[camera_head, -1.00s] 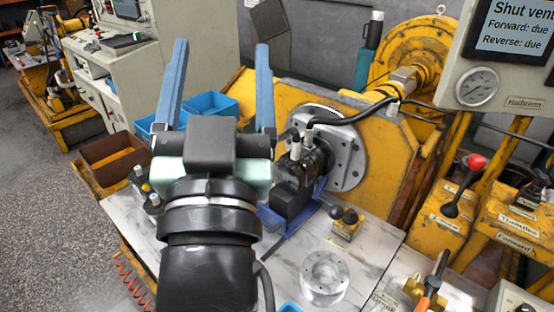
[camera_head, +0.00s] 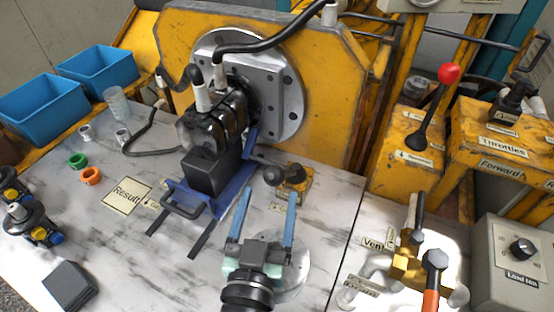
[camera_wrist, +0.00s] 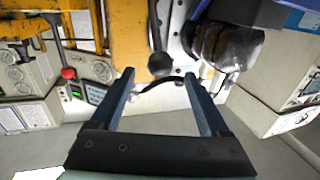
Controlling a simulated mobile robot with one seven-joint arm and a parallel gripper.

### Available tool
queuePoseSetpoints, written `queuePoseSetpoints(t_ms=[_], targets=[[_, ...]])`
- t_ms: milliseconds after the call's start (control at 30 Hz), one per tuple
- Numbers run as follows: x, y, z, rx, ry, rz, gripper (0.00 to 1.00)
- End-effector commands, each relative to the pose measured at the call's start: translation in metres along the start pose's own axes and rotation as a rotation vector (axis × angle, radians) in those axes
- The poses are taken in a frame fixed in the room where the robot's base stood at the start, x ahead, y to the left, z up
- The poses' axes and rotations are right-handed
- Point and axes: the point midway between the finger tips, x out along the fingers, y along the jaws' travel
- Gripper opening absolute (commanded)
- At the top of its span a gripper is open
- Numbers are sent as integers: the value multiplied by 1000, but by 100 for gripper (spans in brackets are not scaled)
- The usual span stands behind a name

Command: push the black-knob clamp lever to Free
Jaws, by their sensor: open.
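The clamp lever's black knob (camera_head: 275,176) sits on a short arm at a yellow block (camera_head: 296,186) on the marble-look bench, right of the black motor. The small label (camera_head: 279,208) by the block is too small to read. My gripper (camera_head: 268,190) is open and empty, its two blue fingers pointing towards the block from its near side. The knob seems just beyond the fingertips; I cannot tell whether they touch. In the wrist view, the black knob (camera_wrist: 160,63) shows between and just beyond the fingertips (camera_wrist: 159,74).
The black motor (camera_head: 210,155) stands on a blue bracket (camera_head: 240,180) against a round steel plate (camera_head: 290,92). A red-knob lever (camera_head: 448,74) and brass valve (camera_head: 408,265) are at right. Blue bins (camera_head: 45,108) are at far left. The bench left of my gripper is partly clear.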

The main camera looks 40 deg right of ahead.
Motion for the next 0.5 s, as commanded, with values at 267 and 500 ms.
queuePoseSetpoints(t_ms=[267, 500], targets=[[58, 0, -3, 0, 1, 2, 79], [86, 0, -2, 0, 1, 0, 79]])
